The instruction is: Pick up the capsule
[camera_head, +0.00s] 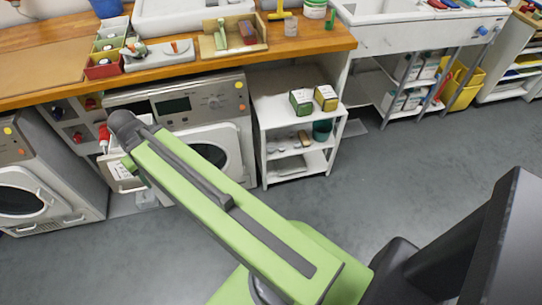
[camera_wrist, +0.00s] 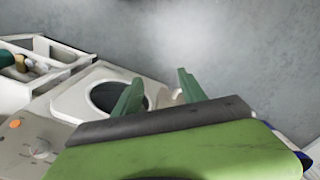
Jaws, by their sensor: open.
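I cannot pick out a capsule with certainty in either view. In the wrist view my gripper (camera_wrist: 160,82) shows two green fingers spread apart, with nothing held between them. A small pale object (camera_wrist: 177,95) shows just behind the right finger, too small and partly hidden to name. Beyond the left finger is the round dark opening of a white front-loading machine (camera_wrist: 72,103). In the head view my green arm reaches across the floor toward the machines under the counter, and it hides most of the gripper.
A wooden counter (camera_head: 200,66) holds small bins (camera_head: 104,66) and trays. Below it stand a washing machine (camera_head: 232,112) and a white shelf unit (camera_head: 263,112) with two boxes on top. A sink unit (camera_head: 400,38) and yellow bin (camera_head: 466,88) are right. Grey floor (camera_head: 400,150) is clear.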

